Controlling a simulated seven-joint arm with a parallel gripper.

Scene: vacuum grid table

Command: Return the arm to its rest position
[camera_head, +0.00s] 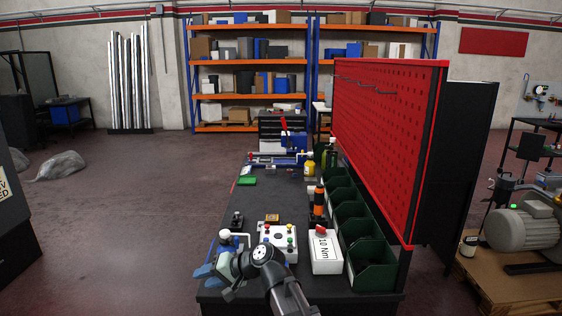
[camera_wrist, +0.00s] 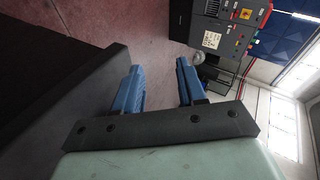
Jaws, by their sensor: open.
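My gripper (camera_wrist: 160,85) shows in the wrist view with its two blue fingers apart and nothing between them. In the head view my gripper (camera_head: 205,274) is at the near left corner of the dark workbench (camera_head: 262,204), with its blue fingers pointing left past the bench edge. My arm comes in from the bottom of the head view and bends to the left. In the wrist view the fingers point toward the floor and a grey cabinet with buttons (camera_wrist: 222,38); the dark slab at left seems to be the bench edge.
A white control box with coloured buttons (camera_head: 278,243) stands close beside my arm. A white box marked 10 Nm (camera_head: 326,252) and green bins (camera_head: 371,268) line the right side, below a red pegboard (camera_head: 385,140).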

